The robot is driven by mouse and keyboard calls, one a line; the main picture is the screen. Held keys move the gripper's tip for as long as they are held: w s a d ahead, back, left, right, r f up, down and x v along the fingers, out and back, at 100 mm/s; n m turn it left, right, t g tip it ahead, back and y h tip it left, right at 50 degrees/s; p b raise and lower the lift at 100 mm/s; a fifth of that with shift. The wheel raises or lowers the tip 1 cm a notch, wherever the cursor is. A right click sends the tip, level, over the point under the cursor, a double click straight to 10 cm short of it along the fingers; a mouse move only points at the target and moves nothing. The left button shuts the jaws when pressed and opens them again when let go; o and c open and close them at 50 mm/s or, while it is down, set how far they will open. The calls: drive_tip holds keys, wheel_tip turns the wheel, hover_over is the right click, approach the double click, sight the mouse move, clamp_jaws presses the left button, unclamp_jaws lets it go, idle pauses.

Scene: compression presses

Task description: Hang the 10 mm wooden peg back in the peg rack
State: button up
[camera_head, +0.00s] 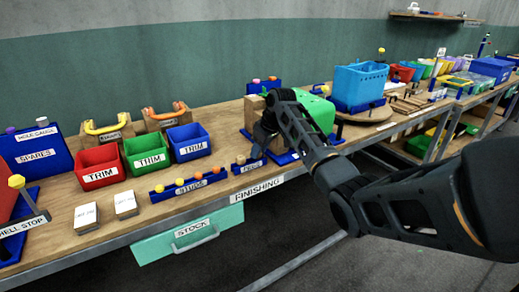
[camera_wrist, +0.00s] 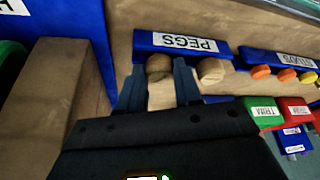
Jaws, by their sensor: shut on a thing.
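The blue peg rack (camera_wrist: 143,41) with a "PEGS" label shows upside down near the top of the wrist view. It also stands at the table's front edge in the head view (camera_head: 237,168). My gripper (camera_wrist: 159,82) is shut on a light wooden peg (camera_wrist: 163,96), whose darker round end points toward the rack. The peg's end overlaps the rack's edge in view; I cannot tell whether it touches or sits in a slot. A second wooden peg (camera_wrist: 211,71) is at the rack, just right of the held one.
The blue "STUDS" rack (camera_head: 188,188) with colored knobs stands left of the peg rack. Red (camera_head: 98,175), green (camera_head: 147,160) and blue (camera_head: 187,150) "TRIM" bins stand behind it. A wooden block (camera_wrist: 45,100) is close left of my gripper in the wrist view.

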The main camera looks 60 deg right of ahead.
drive_tip(key=o, duration=1)
drive_tip(key=shift+b+v, duration=0.4)
drive_tip(key=shift+v, duration=3.55)
